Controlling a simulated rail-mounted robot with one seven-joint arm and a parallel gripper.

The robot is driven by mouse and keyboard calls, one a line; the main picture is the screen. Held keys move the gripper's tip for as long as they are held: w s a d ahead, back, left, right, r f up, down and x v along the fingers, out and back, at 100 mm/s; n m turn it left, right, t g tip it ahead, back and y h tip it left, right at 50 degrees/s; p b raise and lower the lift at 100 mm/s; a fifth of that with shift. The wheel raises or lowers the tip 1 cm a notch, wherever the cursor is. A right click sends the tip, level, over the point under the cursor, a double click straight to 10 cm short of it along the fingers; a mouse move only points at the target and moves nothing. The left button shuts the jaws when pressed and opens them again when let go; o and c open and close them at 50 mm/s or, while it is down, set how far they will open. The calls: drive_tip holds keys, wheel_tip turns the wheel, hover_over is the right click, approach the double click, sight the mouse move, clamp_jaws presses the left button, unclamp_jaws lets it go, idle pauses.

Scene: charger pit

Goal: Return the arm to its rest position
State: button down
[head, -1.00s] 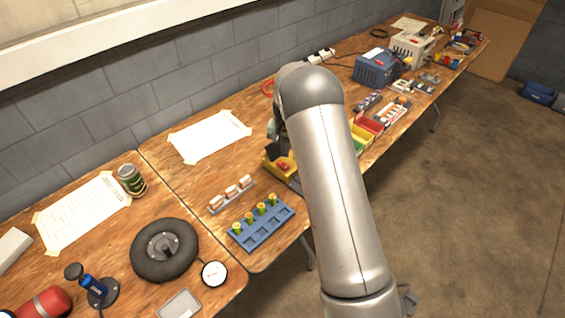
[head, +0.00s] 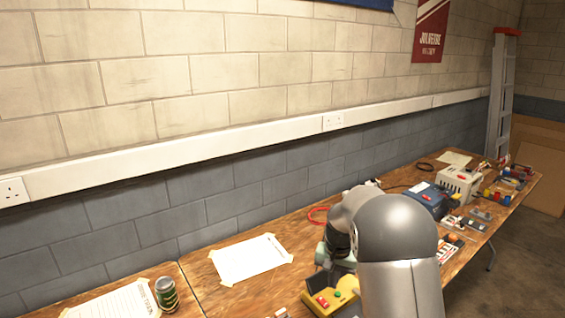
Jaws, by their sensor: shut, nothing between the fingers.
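My arm rises from the lower right of the head view, bends at a rounded grey joint, and reaches down over the bench behind it. My gripper (head: 338,272) is at the far side of that bend, small and partly hidden by my own arm. It is shut and holds nothing.
The wooden bench (head: 205,283) runs along a block wall. A taped paper sheet (head: 250,259) and a green can (head: 166,294) are left of my arm. A blue unit (head: 428,200) and a pale unit (head: 460,184) stand farther back. A ladder (head: 499,100) leans at right.

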drive_tip(key=s+r+n, duration=0.1)
drive_tip(key=s+r, duration=0.4)
drive_tip(key=s, duration=0.4)
drive_tip(key=s+r+n, duration=0.1)
drive_tip(key=s+r, duration=0.4)
drive_tip(key=s, duration=0.4)
drive_tip(key=s+n, duration=0.2)
drive_tip(key=s, duration=1.3)
drive_tip(key=shift+s+a+f+t, duration=0.15)
drive_tip(key=shift+s+f+t, duration=0.2)
drive_tip(key=shift+f, duration=0.1)
